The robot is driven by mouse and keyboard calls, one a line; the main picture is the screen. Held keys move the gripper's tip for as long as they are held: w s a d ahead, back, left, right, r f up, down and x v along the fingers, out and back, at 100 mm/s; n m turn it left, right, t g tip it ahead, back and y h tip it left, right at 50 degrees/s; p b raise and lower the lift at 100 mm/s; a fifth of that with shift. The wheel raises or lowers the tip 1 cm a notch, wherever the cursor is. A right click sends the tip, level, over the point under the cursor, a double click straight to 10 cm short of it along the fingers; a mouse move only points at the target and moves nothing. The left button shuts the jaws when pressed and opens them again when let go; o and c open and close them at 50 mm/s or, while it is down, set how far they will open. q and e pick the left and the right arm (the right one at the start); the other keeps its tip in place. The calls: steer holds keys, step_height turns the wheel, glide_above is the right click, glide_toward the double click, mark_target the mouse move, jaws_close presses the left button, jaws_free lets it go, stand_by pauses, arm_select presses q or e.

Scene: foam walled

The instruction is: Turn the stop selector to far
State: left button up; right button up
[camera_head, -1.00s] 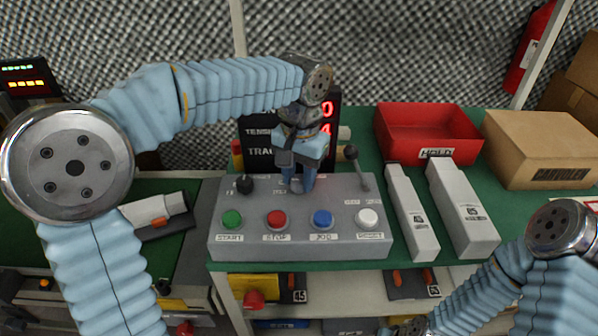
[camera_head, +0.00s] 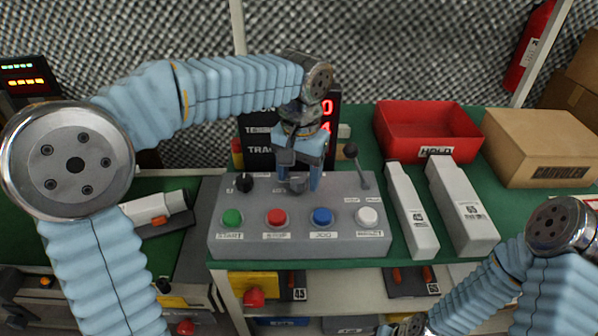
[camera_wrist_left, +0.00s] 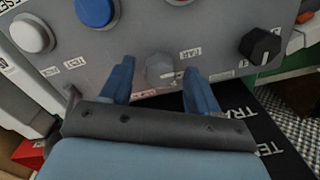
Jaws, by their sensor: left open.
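The stop selector appears to be the grey knob (camera_head: 297,185) at the back middle of the grey control panel (camera_head: 335,250). In the left wrist view the same knob (camera_wrist_left: 160,70) has a label like FAR beside it, upside down. My left gripper (camera_head: 297,185) points down at the panel, open, with one finger on each side of the knob. In the left wrist view a gap shows between each finger and the knob. Which way the knob points is not clear. My right gripper is out of view; only its arm shows at lower right.
A black knob (camera_head: 244,182) stands to the left and a black-topped lever (camera_head: 356,166) to the right on the panel. Several push buttons line its front. A dark display (camera_head: 258,150) stands close behind. Grey boxes, a red bin (camera_head: 428,130) and a cardboard box (camera_head: 540,150) lie right.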

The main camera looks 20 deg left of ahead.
mark_target(301, 179)
arm_select(q)
steer(key=shift+r, duration=0.1)
step_height(301, 179, up, 14)
steer(key=p, duration=0.2)
steer(key=shift+d+f, duration=0.2)
